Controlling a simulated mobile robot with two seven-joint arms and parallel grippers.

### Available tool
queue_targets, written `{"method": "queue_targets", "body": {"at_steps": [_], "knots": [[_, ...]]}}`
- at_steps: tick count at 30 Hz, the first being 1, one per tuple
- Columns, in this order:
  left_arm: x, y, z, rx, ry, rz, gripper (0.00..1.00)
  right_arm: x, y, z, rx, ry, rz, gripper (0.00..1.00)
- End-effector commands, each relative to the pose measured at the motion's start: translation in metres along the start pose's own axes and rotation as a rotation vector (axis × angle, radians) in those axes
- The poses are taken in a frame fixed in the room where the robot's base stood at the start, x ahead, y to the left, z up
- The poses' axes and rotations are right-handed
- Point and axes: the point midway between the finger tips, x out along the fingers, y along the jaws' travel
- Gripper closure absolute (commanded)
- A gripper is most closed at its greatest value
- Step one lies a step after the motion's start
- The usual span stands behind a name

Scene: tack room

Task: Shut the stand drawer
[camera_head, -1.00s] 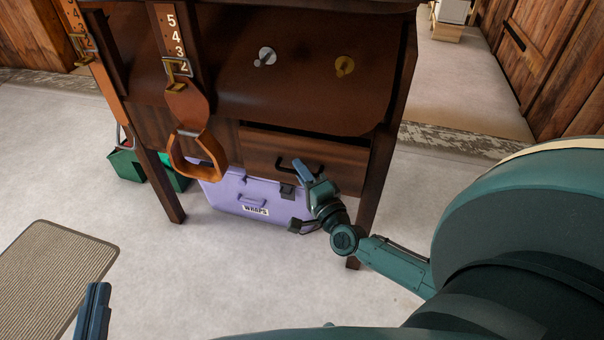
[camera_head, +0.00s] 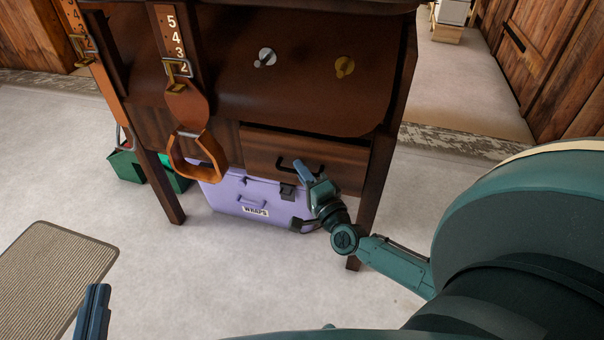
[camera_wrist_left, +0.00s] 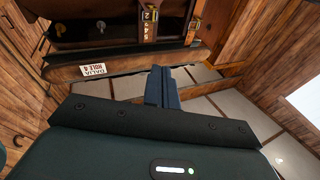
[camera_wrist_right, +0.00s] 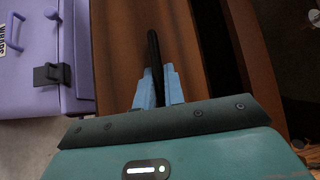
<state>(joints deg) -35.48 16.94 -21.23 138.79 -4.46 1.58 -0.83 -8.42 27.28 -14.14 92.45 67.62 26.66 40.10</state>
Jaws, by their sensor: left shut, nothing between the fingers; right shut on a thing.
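The stand drawer (camera_head: 345,167) is a brown wooden front low on the right of the dark stand, with a black bar handle (camera_head: 285,161). A dark gap shows above the drawer front, so it stands out a little from the stand. My right gripper (camera_head: 304,174) is at the handle. In the right wrist view its blue fingers (camera_wrist_right: 158,88) are shut on the black handle (camera_wrist_right: 154,50). My left gripper (camera_head: 94,305) is shut and empty at the lower left, away from the stand; its closed fingers also show in the left wrist view (camera_wrist_left: 162,88).
A lilac case (camera_head: 232,190) labelled WRAPS stands under the stand, close to my right gripper. A stirrup (camera_head: 197,155) hangs on a strap in front of the stand, left of the drawer. A green box (camera_head: 127,166) and a mat (camera_head: 50,270) lie to the left.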

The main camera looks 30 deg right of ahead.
Motion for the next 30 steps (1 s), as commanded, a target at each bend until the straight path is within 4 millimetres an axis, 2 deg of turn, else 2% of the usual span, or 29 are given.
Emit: {"method": "queue_targets", "body": {"at_steps": [5, 9, 18, 19, 21, 30], "knots": [[-0.002, 0.001, 0.006, -0.018, 0.001, 0.002, 1.00, 0.016, 0.006, -0.015, -0.004, 0.000, -0.001, 1.00], [-0.001, 0.002, 0.002, -0.033, 0.016, 0.005, 1.00, 0.026, 0.008, -0.026, -0.003, 0.000, 0.000, 1.00], [0.001, 0.002, -0.002, -0.035, 0.019, 0.009, 1.00, 0.029, 0.007, -0.029, -0.002, 0.002, 0.002, 1.00], [0.001, 0.002, -0.002, -0.035, 0.019, 0.010, 1.00, 0.029, 0.007, -0.030, -0.002, 0.002, 0.001, 0.88], [0.001, 0.002, -0.001, -0.035, 0.018, 0.010, 1.00, 0.029, 0.007, -0.030, -0.002, 0.003, 0.001, 0.82], [0.001, 0.003, -0.001, -0.033, 0.019, 0.010, 1.00, 0.028, 0.007, -0.029, -0.002, 0.003, 0.002, 0.81]]}}
